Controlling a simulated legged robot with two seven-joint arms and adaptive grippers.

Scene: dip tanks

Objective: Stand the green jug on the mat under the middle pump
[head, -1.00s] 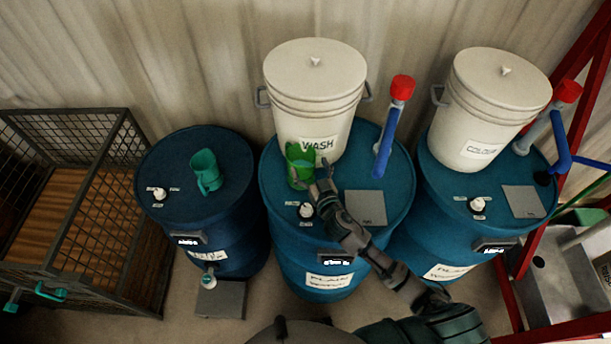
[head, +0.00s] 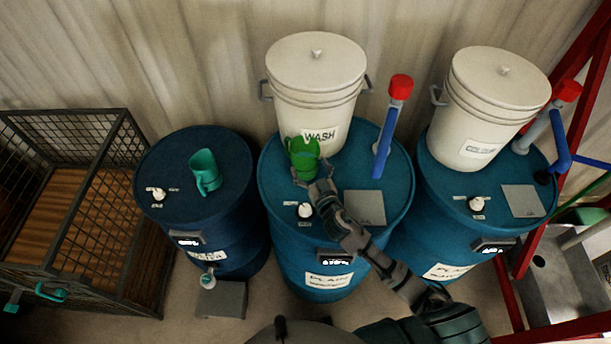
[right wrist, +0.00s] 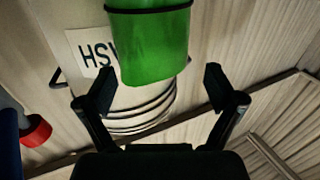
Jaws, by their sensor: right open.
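The green jug (head: 304,158) is at the front left of the white WASH bucket, over the middle blue drum (head: 280,215). My right gripper (head: 314,176) is open at the jug's near lower side. In the right wrist view the green jug (right wrist: 150,48) is ahead of the open right gripper (right wrist: 157,88), with a finger on each side and no visible grip. A red-topped pump with a blue pipe (head: 384,145) stands right of the jug. A bare grey square mat (head: 364,208) lies on the drum near the pipe's lower end. My left gripper is not in view.
The WASH bucket (head: 316,85) stands close behind the jug. A white knob (head: 305,210) is on the drum in front. A teal jug (head: 206,171) is on the left drum. The right drum carries another bucket (head: 485,110), pump (head: 560,135) and grey square (head: 523,201).

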